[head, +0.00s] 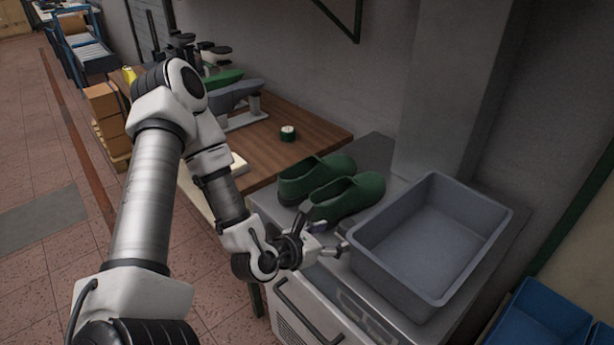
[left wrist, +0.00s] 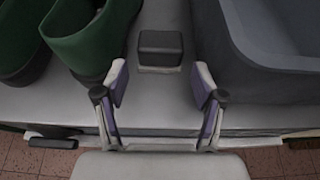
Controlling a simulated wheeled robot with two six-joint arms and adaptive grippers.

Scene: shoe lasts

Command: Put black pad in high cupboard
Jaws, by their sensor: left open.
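The black pad (left wrist: 160,48), a small dark block, lies on the light grey top of a metal cabinet (head: 377,148) in the left wrist view. It sits between the green shoes and the grey bin. I cannot make it out in the head view. My left gripper (head: 335,235) is open and empty at the cabinet's front edge. In the left wrist view its fingers (left wrist: 160,82) stand apart, with the pad just beyond the tips and roughly centred. No high cupboard can be made out. My right gripper is not in view.
Two green shoes (head: 345,199) stand left of the pad, close to my left fingers. A deep grey bin (head: 432,240) stands to the right. A wooden table (head: 310,133) with shoe lasts and a small round green item (head: 288,133) is behind. Blue bins (head: 545,325) are at lower right.

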